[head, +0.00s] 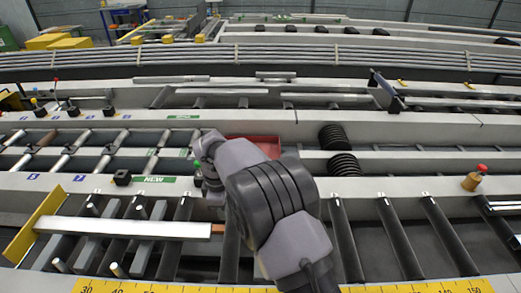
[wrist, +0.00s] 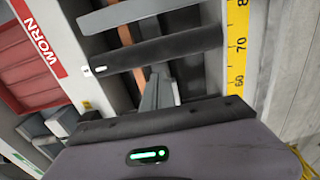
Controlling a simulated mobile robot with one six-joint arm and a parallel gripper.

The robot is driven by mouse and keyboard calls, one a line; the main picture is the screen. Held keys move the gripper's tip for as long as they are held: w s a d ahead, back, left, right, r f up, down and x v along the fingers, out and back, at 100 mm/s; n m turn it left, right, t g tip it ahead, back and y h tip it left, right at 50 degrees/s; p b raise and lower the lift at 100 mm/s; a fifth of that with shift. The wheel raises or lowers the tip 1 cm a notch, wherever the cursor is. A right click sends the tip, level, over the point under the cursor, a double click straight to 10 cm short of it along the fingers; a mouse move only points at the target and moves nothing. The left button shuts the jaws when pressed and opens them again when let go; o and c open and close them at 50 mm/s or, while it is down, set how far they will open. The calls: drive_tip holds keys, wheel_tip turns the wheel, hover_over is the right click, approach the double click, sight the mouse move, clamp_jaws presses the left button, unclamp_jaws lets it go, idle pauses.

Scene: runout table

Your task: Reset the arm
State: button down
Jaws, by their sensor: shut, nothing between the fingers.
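My arm reaches forward over the runout table from the bottom middle of the head view, bent, with its wrist over the near rail left of centre. In the wrist view my gripper (wrist: 155,92) shows as narrow grey fingers, closed together with nothing between them. It points over the table between a dark roller (wrist: 160,48) and the wrist. In the head view the fingers are hidden or too small to make out. A small green light shows on my wrist housing.
A long grey bar (head: 125,228) with a copper-coloured end lies across the near rollers, beside a yellow plate (head: 35,225). A red tray (head: 255,146) sits behind my arm. A yellow ruler (head: 130,286) runs along the front. A red-topped button (head: 474,178) stands right.

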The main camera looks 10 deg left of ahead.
drive_tip(key=d+r+m+t+y+b, duration=0.2)
drive_tip(key=d+r+m, duration=0.6)
drive_tip(key=d+r, duration=0.75)
drive_tip(key=s+d+r+m+t, duration=0.1)
drive_tip(key=s+d+r+m, duration=0.65)
drive_tip(key=d, duration=0.35)
drive_tip(key=s+d+f+m+t+b, duration=0.1)
drive_tip(key=s+d+m, duration=0.3)
drive_tip(key=s, duration=0.3)
drive_tip(key=s+d+f+m+t+b, duration=0.1)
drive_tip(key=s+d+m, duration=0.3)
drive_tip(key=s, duration=0.4)
drive_tip(key=shift+d+f+m+t, duration=0.2)
drive_tip(key=shift+f+m+t, duration=0.2)
drive_tip(key=shift+f+m, duration=0.3)
